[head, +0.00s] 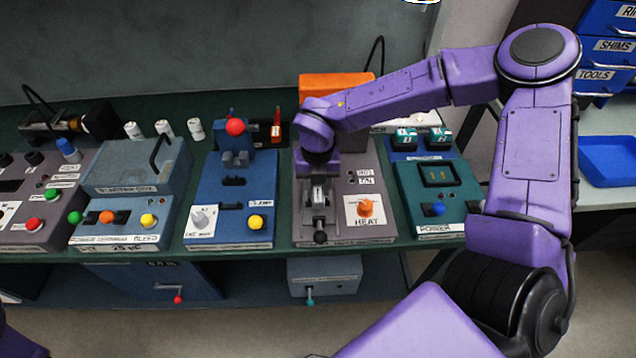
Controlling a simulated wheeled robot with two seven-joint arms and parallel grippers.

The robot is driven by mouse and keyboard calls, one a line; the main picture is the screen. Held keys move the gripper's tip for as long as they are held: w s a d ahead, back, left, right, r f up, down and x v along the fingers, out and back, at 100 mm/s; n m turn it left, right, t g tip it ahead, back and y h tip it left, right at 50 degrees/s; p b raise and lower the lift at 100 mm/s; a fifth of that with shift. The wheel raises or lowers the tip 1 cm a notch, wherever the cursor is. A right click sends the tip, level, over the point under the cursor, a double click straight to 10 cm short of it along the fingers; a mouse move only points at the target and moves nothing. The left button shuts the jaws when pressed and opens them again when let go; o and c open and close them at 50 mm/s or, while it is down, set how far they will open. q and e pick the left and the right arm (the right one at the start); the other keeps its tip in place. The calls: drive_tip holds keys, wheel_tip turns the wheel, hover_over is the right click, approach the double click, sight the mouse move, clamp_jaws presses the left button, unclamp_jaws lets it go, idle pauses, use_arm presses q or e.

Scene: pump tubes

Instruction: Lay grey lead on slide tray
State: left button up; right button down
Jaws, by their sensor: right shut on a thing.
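My right gripper (318,196) points straight down over the grey HEAT unit (345,237), at its left side. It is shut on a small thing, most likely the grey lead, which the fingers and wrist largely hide. Right under and in front of the fingertips is a grey metal slide part with a black knob (320,237) at its front, which looks like the slide tray. I cannot tell whether the held thing touches it. My left gripper is out of view.
An orange knob (365,208) stands close right of the gripper. The blue CLAMP unit (230,200) with a red ball lever (235,126) is to the left, the green POWER unit (436,199) to the right. An orange box (336,85) stands behind.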

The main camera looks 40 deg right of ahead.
drive_tip(key=c, duration=0.7)
unclamp_jaws()
drive_tip(key=shift+c, duration=0.2)
